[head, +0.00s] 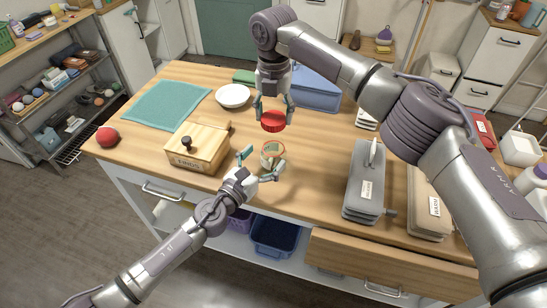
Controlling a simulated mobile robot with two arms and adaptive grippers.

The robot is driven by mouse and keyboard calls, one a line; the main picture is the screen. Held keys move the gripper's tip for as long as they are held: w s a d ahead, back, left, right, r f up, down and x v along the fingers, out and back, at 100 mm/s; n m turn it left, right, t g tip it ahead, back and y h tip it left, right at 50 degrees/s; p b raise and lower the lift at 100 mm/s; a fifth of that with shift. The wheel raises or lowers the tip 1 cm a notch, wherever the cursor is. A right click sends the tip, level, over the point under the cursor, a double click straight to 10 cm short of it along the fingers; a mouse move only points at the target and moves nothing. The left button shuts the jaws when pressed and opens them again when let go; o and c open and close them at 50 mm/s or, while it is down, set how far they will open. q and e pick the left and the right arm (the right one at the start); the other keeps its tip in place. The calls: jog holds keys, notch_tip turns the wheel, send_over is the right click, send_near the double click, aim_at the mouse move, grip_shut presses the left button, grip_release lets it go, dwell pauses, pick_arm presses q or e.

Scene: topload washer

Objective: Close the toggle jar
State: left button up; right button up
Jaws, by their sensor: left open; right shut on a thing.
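The jar (267,158) is small and see-through with a thin red rim, and it stands on the wooden table in the head view. My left gripper (263,161) is open, with its teal-tipped fingers on either side of the jar's front; I cannot tell whether they touch it. My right gripper (273,108) points down above and behind the jar, shut on a red round lid (272,123). The lid is apart from the jar. The gripper fingers hide part of the jar's lower side.
A wooden box (197,148) with a dark knob is left of the jar. A white bowl (233,97), a teal cloth (166,104) and a blue bin (316,92) lie farther back. The tabletop around the jar is clear.

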aim_at(268, 154)
pick_arm(q)
jog(key=shift+x, duration=2.35)
jog(key=c, duration=1.8)
jog(key=shift+f, duration=0.1)
grip_shut()
pick_arm(e)
jog(key=shift+f, duration=2.45)
